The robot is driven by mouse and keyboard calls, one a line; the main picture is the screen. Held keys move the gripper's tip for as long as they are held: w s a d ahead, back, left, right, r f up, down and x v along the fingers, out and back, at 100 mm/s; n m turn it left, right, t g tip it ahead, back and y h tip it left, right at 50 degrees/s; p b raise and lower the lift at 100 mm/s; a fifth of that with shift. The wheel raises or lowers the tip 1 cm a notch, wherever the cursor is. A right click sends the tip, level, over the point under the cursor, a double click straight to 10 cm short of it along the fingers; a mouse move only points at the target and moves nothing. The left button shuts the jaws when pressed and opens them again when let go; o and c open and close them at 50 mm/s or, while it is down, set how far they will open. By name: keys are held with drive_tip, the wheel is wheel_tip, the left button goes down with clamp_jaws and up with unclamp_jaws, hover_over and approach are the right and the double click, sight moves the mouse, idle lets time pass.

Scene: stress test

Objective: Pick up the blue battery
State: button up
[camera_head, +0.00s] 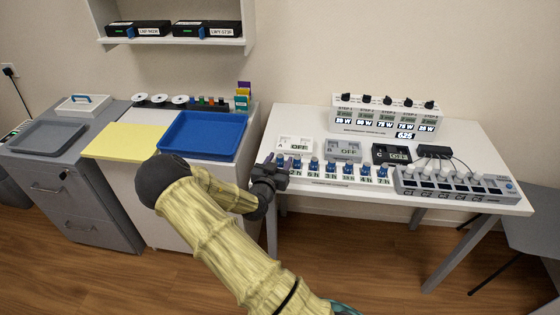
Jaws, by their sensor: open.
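Several small blue batteries (331,167) stand in a row along the front of the white table (300,121), with hour labels in front of them. They look alike, and I cannot tell which single one the task names. My gripper (280,170) is at the left end of this row, beside the leftmost battery. It is open, and I see nothing held in it. The arm and gripper partly cover the table's left front corner, and the gap between the fingers is too small to make out.
Behind the row are modules marked OFF (344,151) and a display box with knobs (388,118). A cabled grey strip (455,186) fills the table's right front. A blue tray (203,153) and yellow sheet (112,139) lie on the left cabinets.

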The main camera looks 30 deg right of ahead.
sight(282, 155)
drive_tip(key=x, duration=0.3)
drive_tip(key=shift+w+d, duration=0.1)
drive_tip(key=shift+w, duration=0.05)
idle(0.3)
clamp_jaws()
drive_tip(key=shift+r, duration=0.1)
wheel_tip(282, 155, up, 10)
idle(0.6)
